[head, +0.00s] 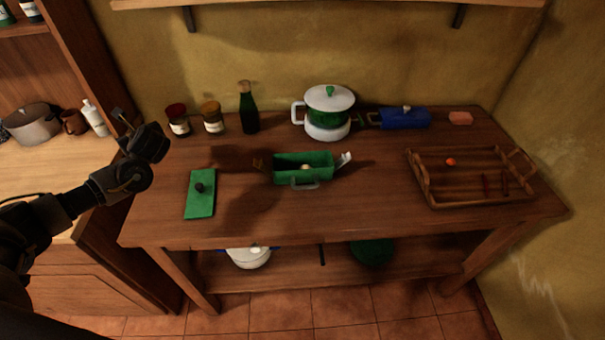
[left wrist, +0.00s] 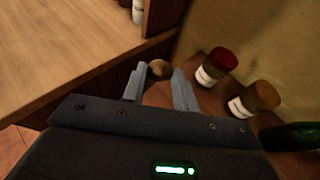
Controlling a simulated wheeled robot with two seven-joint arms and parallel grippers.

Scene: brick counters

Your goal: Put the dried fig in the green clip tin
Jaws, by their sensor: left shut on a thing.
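The green clip tin (head: 290,179) stands open in the middle of the wooden table, with a small pale round thing (head: 305,167) inside. A green lid (head: 201,205) with a dark knob lies flat on the table to the left of the tin. My left gripper (head: 122,118) is above the table's left end, well left of the tin. In the left wrist view it is shut on a small brown round thing, seemingly the dried fig (left wrist: 159,69), held at its fingertips. I cannot make out the fig in the head view. My right gripper is not in view.
Two jars (head: 178,121) (head: 213,119) and a dark bottle (head: 249,108) stand at the back left. A wooden tray (head: 470,196) is at right. The front middle is clear.

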